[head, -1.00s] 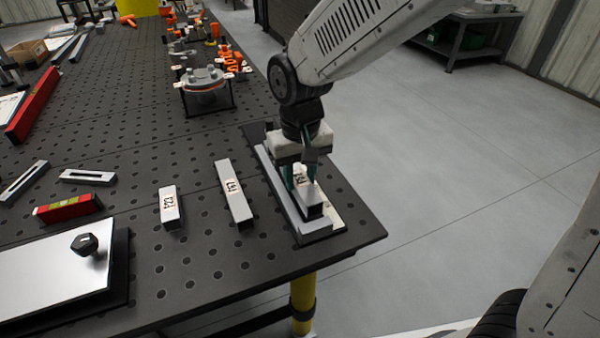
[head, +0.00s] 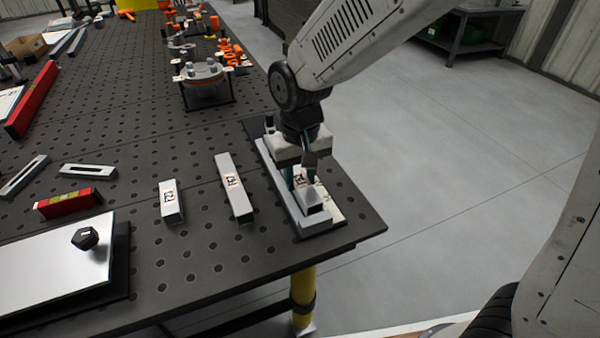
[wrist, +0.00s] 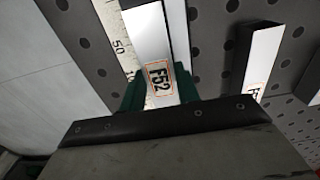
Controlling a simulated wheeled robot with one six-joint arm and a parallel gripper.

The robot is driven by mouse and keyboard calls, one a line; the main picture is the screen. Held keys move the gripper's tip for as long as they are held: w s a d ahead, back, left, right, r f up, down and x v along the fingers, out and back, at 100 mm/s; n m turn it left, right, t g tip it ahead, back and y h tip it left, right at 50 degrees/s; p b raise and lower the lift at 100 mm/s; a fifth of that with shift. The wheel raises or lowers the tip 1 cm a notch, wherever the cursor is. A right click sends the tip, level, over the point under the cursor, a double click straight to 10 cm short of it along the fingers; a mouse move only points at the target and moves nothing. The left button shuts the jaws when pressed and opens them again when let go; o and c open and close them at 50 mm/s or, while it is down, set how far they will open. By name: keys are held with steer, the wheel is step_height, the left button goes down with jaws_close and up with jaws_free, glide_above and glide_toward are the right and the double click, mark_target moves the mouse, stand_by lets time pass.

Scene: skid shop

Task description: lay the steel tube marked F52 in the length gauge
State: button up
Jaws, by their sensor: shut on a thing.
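My gripper (head: 304,178) is shut on the steel tube marked F52 (head: 314,198) at the bench's front right corner. In the wrist view my gripper (wrist: 160,90) has one green finger on each side of the tube (wrist: 150,40), and its F52 label faces up. The length gauge (head: 283,192) is directly under the tube and runs the same way. In the wrist view its printed scale (wrist: 119,45) lies along the tube's left side and a grey rail (wrist: 178,35) along its right. I cannot tell whether the tube touches the gauge floor.
Two other labelled tubes lie left of the gauge, a longer one (head: 234,187) and a shorter one (head: 171,201). A red level (head: 68,203), a bright plate with a black knob (head: 50,265) and a round clamped fixture (head: 204,75) also stand on the perforated bench (head: 200,250).

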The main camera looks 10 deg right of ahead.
steer(key=shift+f, duration=0.2)
steer(key=o, duration=1.3)
steer(key=shift+r, duration=0.15)
steer(key=shift+r, duration=3.4)
